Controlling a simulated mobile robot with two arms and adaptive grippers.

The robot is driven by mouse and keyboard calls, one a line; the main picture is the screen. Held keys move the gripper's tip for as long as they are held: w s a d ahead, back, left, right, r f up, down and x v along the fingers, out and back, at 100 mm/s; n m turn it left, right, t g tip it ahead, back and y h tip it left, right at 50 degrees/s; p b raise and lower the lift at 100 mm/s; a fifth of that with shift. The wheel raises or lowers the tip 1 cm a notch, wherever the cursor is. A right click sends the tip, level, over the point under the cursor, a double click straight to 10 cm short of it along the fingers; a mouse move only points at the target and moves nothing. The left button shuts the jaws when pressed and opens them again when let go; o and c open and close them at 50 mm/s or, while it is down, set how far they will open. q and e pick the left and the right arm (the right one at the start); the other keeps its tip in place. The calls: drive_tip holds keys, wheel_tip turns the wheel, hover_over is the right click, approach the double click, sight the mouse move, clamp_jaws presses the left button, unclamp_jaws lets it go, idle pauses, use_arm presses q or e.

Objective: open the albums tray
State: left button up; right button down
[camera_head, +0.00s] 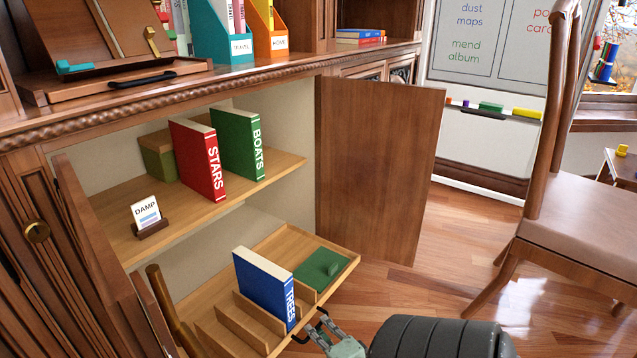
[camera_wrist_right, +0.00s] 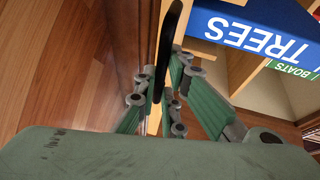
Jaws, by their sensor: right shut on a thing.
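The albums tray (camera_head: 345,262) is a light wooden pull-out tray low in the open cabinet, and it sticks out past the shelf above. It has wooden dividers, a blue TREES album (camera_head: 263,290) standing in a slot, and a green flat piece (camera_head: 318,270) at its right end. The blue album also shows in the right wrist view (camera_wrist_right: 235,25). My right gripper (camera_head: 316,334) is at the tray's front, shut on the black handle (camera_wrist_right: 168,50), which passes between its fingers in the wrist view. My left gripper is out of view.
Both cabinet doors stand open, the right door (camera_head: 375,165) beside the tray and the left one (camera_head: 100,240). The upper shelf (camera_head: 270,170) holds STARS (camera_head: 200,160) and BOATS (camera_head: 238,140) albums. A chair (camera_head: 570,190) stands right; floor between is clear.

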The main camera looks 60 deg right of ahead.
drive_tip(key=c, duration=2.1)
unclamp_jaws()
drive_tip(key=shift+s, duration=0.1)
drive_tip(key=v, duration=1.2)
